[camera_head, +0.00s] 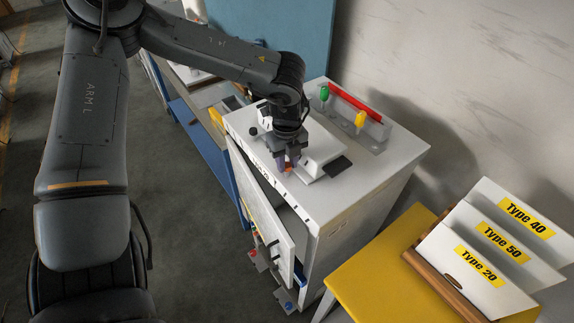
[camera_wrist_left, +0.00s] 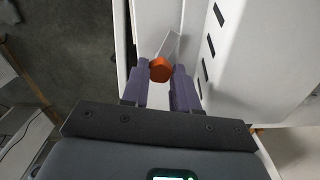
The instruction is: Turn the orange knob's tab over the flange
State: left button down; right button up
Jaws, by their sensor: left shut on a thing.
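The orange knob (camera_wrist_left: 160,70) shows between the fingertips of my left gripper (camera_wrist_left: 160,82) in the left wrist view. The gripper is shut on the knob. A thin pale piece beyond the knob may be its tab or the flange; I cannot tell which. In the head view my left gripper (camera_head: 287,162) points down at the front top edge of the white cabinet (camera_head: 375,190), and only a little of the orange knob (camera_head: 289,166) shows between its fingers. My right gripper is not in view.
The cabinet door (camera_head: 268,215) hangs partly open below my left gripper. A green-topped (camera_head: 324,93) and a yellow-topped piece (camera_head: 360,120) stand on the cabinet beside a red bar (camera_head: 355,102). A yellow table (camera_head: 375,270) with labelled cards (camera_head: 475,262) stands at the right.

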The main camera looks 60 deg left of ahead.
pick_arm(q)
jog(key=m+b, duration=0.1)
jog(key=m, duration=0.1)
jog(key=shift+m, duration=0.4)
jog(key=m+b, duration=0.1)
jog(key=m, duration=0.2)
jog(key=shift+m, duration=0.3)
jog(key=m, duration=0.3)
jog(key=shift+m, duration=1.7)
jog(key=c, duration=0.9)
grip_release()
jog(key=shift+o, duration=0.2)
